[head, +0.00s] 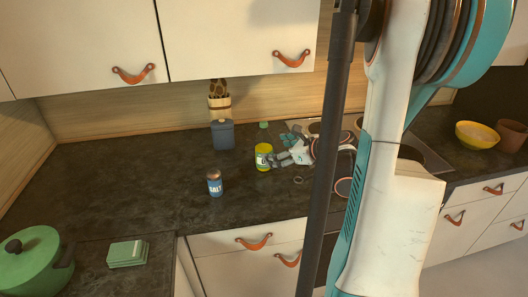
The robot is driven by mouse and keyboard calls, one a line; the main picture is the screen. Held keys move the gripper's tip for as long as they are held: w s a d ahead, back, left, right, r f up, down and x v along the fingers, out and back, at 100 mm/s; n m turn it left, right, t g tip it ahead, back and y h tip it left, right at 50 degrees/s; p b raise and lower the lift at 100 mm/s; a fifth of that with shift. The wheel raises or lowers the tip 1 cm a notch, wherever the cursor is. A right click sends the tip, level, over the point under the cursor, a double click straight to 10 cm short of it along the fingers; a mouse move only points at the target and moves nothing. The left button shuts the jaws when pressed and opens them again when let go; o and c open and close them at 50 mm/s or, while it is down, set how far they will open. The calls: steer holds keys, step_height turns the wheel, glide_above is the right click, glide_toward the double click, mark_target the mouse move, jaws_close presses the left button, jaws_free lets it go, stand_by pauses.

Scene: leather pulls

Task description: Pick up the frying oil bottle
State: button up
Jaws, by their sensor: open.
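A small yellow container (263,158) with a pale label, seemingly the frying oil bottle, stands upright on the dark counter in the head view. A green cap-like piece (263,125) shows just above it; I cannot tell whether the two are joined. My gripper (279,159) is at the right side of the yellow container, low over the counter, with its fingers pointing left toward it. The gripper is open. The fingers are very close to the container or overlap its right edge; contact cannot be told.
A blue salt shaker (215,183) stands front-left of the yellow container. A dark blue canister (223,135) and a utensil holder (219,107) stand behind. A green pot (35,262) and green stacked pieces (127,254) are at the lower left.

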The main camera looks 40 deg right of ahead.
mark_target(271, 152)
steer(key=s+d+f+m, duration=0.2)
steer(key=s+d+m, duration=0.1)
steer(key=shift+t, duration=0.4)
steer(key=b+x, duration=0.1)
steer(key=x, duration=0.3)
steer(key=b+x, duration=0.1)
steer(key=x, duration=0.3)
steer(key=shift+w+d+r+b, duration=0.15)
steer(key=shift+w+d+b, duration=0.1)
steer(key=shift+b, duration=0.15)
steer(key=b+x, duration=0.2)
steer(key=x, duration=0.3)
steer(key=shift+f, duration=0.25)
steer(key=shift+r, duration=0.1)
steer(key=c, duration=1.6)
